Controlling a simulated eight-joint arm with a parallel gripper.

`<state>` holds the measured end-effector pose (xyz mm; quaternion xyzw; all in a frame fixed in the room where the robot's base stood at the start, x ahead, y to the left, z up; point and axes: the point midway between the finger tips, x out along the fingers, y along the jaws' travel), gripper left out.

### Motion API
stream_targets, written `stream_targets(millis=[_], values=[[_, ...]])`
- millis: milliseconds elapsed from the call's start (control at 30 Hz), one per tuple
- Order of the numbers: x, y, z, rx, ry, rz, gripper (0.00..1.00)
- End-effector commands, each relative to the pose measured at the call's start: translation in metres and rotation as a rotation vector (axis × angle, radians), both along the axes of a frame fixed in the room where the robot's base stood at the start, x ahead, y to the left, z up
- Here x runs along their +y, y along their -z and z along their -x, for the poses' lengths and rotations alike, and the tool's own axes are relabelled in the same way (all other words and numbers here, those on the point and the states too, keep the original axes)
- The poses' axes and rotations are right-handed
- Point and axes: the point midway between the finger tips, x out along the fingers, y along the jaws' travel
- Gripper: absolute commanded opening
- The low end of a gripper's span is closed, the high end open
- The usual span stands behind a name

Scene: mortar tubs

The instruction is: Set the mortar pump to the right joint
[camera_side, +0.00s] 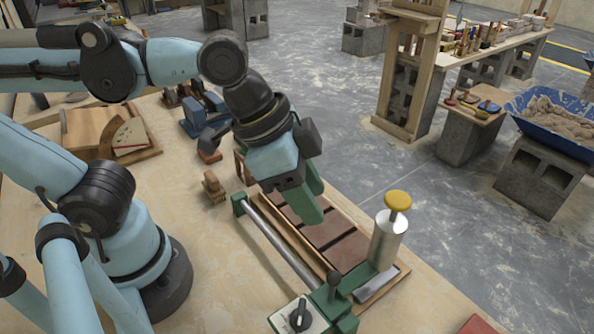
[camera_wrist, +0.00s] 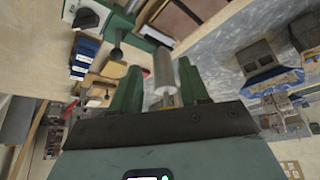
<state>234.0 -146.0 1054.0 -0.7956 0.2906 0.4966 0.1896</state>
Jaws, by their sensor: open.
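The mortar pump (camera_side: 386,243) is an upright silver cylinder with a yellow knob on top, on a green carriage at the near right end of a wooden tray (camera_side: 265,222). Reddish-brown tiles (camera_side: 338,252) lie in the tray with dark joints between them. The part of the tray under the pump is partly hidden. My gripper (camera_side: 312,207) is open and empty, above the tray's middle and left of the pump, apart from it. In the wrist view the pump (camera_wrist: 163,72) shows between the green fingers, beyond them.
A metal rail (camera_side: 277,243) runs along the tray's near left side to a control box (camera_side: 299,316) with a black knob. A black ball-topped lever (camera_side: 334,281) stands close to the pump. Small wooden blocks (camera_side: 213,187) and blue tools (camera_side: 205,116) lie behind.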

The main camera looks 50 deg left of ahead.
Motion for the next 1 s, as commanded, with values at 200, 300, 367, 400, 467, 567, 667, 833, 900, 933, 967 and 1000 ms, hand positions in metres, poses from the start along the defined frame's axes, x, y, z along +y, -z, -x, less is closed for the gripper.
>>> stream_targets(millis=[200,300,367,400,467,567,667,833,900,933,967,1000], values=[[-0.037,-0.013,0.037,0.042,0.241,-0.03,0.45],[-0.041,-0.014,0.042,0.048,0.274,-0.034,0.45],[-0.043,-0.012,0.042,0.048,0.279,-0.035,0.45],[-0.043,-0.01,0.041,0.049,0.278,-0.035,0.45],[-0.045,-0.006,0.04,0.049,0.277,-0.035,0.45],[-0.048,0.004,0.038,0.049,0.276,-0.035,0.45],[-0.052,0.015,0.035,0.048,0.275,-0.035,0.45],[-0.058,0.033,0.031,0.048,0.275,-0.035,0.45],[-0.06,0.04,0.029,0.048,0.275,-0.035,0.45],[-0.061,0.043,0.028,0.048,0.275,-0.035,0.45],[-0.062,0.046,0.027,0.048,0.275,-0.035,0.45],[-0.063,0.05,0.027,0.048,0.274,-0.034,0.45]])
